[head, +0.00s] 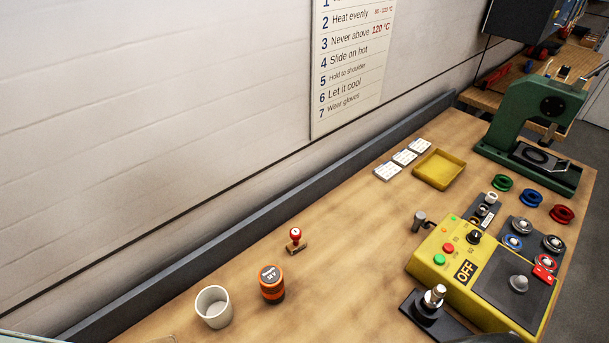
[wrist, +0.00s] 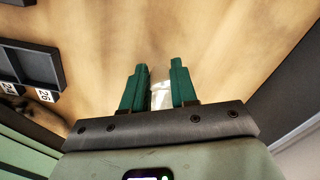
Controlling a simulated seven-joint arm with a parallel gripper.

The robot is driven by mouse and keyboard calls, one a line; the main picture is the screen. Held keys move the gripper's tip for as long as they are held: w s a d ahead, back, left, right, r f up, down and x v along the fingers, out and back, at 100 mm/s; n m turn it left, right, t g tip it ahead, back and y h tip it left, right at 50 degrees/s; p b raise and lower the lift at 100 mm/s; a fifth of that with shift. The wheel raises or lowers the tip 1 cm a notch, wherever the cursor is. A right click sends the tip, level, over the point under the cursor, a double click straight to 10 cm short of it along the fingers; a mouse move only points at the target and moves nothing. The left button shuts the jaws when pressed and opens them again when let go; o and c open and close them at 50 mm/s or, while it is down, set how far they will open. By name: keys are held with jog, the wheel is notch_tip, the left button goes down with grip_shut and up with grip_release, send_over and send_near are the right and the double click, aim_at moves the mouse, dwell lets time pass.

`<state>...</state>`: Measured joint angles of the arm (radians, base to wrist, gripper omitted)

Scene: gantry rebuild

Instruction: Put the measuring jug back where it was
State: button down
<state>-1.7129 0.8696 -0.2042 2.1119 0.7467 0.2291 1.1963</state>
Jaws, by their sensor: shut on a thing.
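In the wrist view my gripper (wrist: 160,80) has its two green fingers closed on a pale, partly see-through piece (wrist: 161,98). This looks like part of the measuring jug, but most of it is hidden between and beyond the fingers. Wooden bench top lies behind it. My gripper does not show in the head view, and no whole measuring jug can be made out there. A faint clear edge shows at the bottom border of the head view, too little to identify.
A white cup (head: 213,308), an orange-and-black canister (head: 271,284) and a red-knobbed stamp (head: 296,240) stand at the bench's near left. A yellow control box (head: 452,262), yellow tray (head: 439,169) and green press (head: 540,130) stand to the right. A dark compartment tray (wrist: 30,60) is left in the wrist view.

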jog(key=w+d+r+n, duration=0.2)
jog(key=w+d+r, duration=0.3)
jog(key=w, duration=0.5)
jog(key=w+d+r+n, duration=0.2)
jog(key=w+d+r, duration=0.2)
jog(key=w+r, duration=0.4)
jog(key=w+d+r+n, duration=0.2)
jog(key=w+d+r, duration=0.2)
jog(key=w, duration=0.7)
jog(key=w+d+r+m, duration=0.1)
jog(key=w+d+r, duration=0.3)
jog(key=d, duration=0.5)
jog(key=w+d+r, duration=0.3)
jog(key=d+r, duration=0.1)
jog(key=d, duration=0.6)
jog(key=w+d+r+m, duration=0.1)
jog(key=w+d+r, duration=0.3)
jog(key=d, duration=0.5)
jog(key=shift+s+a+f+m, duration=0.2)
jog(key=shift+a+f+m, duration=1.15)
jog(key=shift+f, duration=3.7)
jog(key=shift+s+a+f+m, duration=0.25)
jog(key=shift+a+f+m, duration=1.1)
jog(key=shift+f, duration=3.65)
jog(key=shift+s+a+f+m, duration=0.2)
jog(key=shift+a+f+m, duration=1.15)
jog(key=shift+f, duration=3.7)
jog(key=shift+d+f+m, duration=0.15)
jog(key=shift+d+m, duration=0.3)
jog(key=shift+d, duration=0.05)
